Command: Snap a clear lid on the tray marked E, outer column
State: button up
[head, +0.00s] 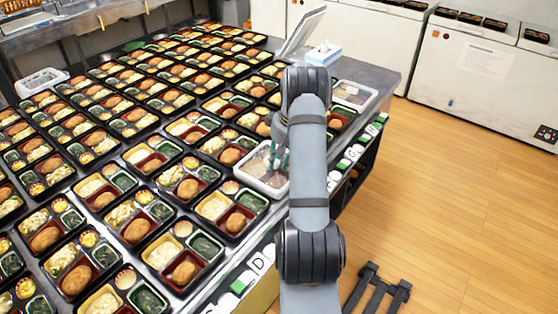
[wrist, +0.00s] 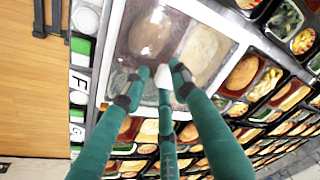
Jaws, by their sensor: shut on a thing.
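My gripper (wrist: 163,82) is shut on the small white knob of a clear lid (wrist: 107,55) with a broad white rim. In the wrist view a brown croquette and pale rice show through the lid. In the head view the lid (head: 248,160) is at the outer column, with my teal fingers (head: 280,158) over its right side. I cannot tell whether the lid touches a tray or hovers. No label E is visible; my arm covers part of the label row. An F card (wrist: 80,82) is beside the lid.
Filled black bento trays (head: 135,222) crowd the table. A D card (head: 258,263) and a G card (wrist: 77,132) stand along its outer edge. A white container (head: 352,95) and a tissue box (head: 324,53) are behind my arm. Open wooden floor (head: 450,210) lies to the right.

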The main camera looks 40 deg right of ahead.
jog(key=o, duration=1.2)
jog(key=shift+c, duration=0.2)
jog(key=shift+o, duration=1)
jog(key=o, duration=0.4)
jog(key=shift+c, duration=0.2)
jog(key=shift+r, duration=0.1)
jog(key=w+p+v, duration=0.1)
jog(key=p+v, duration=0.4)
jog(key=v, duration=0.2)
jog(key=shift+w+r+p, duration=0.3)
jog(key=shift+r, duration=0.25)
jog(key=shift+a, duration=0.1)
jog(key=shift+c, duration=0.2)
